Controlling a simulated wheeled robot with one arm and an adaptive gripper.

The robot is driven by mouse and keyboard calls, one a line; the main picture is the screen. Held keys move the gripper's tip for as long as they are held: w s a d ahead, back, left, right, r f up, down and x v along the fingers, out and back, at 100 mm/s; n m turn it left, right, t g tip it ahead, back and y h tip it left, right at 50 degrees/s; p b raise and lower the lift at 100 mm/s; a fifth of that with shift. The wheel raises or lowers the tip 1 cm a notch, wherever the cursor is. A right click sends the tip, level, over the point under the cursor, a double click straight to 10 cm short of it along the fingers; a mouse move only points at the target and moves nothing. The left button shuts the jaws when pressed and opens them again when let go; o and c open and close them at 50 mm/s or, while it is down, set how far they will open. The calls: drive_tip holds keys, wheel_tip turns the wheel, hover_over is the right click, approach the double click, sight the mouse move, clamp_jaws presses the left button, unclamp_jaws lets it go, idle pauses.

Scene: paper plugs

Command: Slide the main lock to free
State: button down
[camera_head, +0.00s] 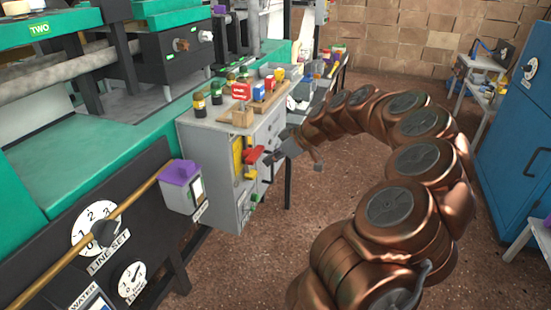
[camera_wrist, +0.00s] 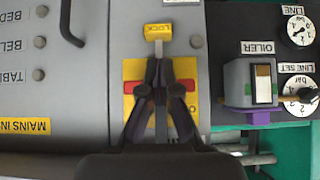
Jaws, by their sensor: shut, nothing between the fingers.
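The main lock is a yellow tab (camera_wrist: 158,31) marked LOCK, on a short metal stem, seen upside down in the wrist view. It sits at the edge of a yellow plate (camera_wrist: 187,68) with a red handle (camera_wrist: 132,87) across it. The red handle (camera_head: 254,156) and yellow plate (camera_head: 238,157) also show on the cabinet front in the head view. My gripper (camera_wrist: 159,62) is shut and empty in front of the plate, its tips beside the stem. I cannot tell whether they touch. In the head view my gripper (camera_head: 271,157) is close to the red handle. My fingers hide the plate's middle.
The grey cabinet (camera_head: 206,155) carries bottles and small boxes on top. A purple-topped oiler box (camera_head: 181,187) is nearby, with a brass rod beside it. A blue cabinet (camera_head: 515,135) stands at the right. The floor between is open.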

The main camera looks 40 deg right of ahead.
sight(250, 173)
drive_tip(key=b+x, duration=0.1)
drive_tip(key=x, duration=0.5)
drive_tip(key=shift+w+a+f, duration=0.1)
drive_tip(key=shift+f, duration=0.1)
